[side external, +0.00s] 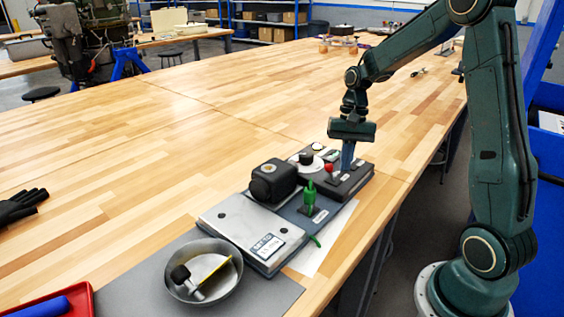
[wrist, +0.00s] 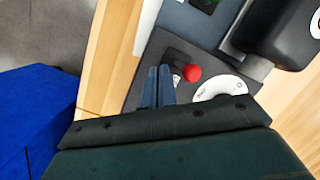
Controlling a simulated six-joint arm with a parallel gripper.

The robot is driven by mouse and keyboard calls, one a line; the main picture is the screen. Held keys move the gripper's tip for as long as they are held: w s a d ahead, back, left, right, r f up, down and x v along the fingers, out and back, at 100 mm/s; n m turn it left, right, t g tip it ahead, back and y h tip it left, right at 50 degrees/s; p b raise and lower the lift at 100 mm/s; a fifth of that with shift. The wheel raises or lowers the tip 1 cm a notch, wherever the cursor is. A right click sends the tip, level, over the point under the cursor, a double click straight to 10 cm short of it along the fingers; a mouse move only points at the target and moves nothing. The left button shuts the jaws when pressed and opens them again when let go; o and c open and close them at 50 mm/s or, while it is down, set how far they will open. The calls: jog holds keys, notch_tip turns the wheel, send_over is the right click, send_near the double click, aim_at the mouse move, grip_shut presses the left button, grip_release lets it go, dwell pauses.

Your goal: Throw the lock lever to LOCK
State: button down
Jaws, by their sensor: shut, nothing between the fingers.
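The lock lever with a red ball knob (side external: 328,168) stands on a dark plate at the right end of the device on the table. In the wrist view the red knob (wrist: 192,73) shows just right of my fingertips, close beside them. My gripper (side external: 347,158) points down over the dark plate, its blue fingers shut and empty. The fingers (wrist: 158,85) also show in the wrist view over the dark plate. A white label lies partly hidden between fingers and knob; I cannot read it. Whether the fingers touch the lever I cannot tell.
A green lever (side external: 310,196), a black block (side external: 273,182) and a white round dial (side external: 306,160) sit close by on the device. A metal bowl (side external: 203,270) with parts stands at the front left.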

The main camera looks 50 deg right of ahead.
jog(key=shift+s+d+r, duration=0.25)
jog(key=shift+s+d, duration=0.25)
jog(key=shift+s, duration=0.1)
jog(key=shift+s+d+r, duration=0.8)
jog(key=shift+d+r, duration=0.05)
jog(key=shift+r, duration=0.1)
jog(key=v, duration=0.8)
jog(key=shift+w+r, duration=0.35)
jog(key=shift+w, duration=0.05)
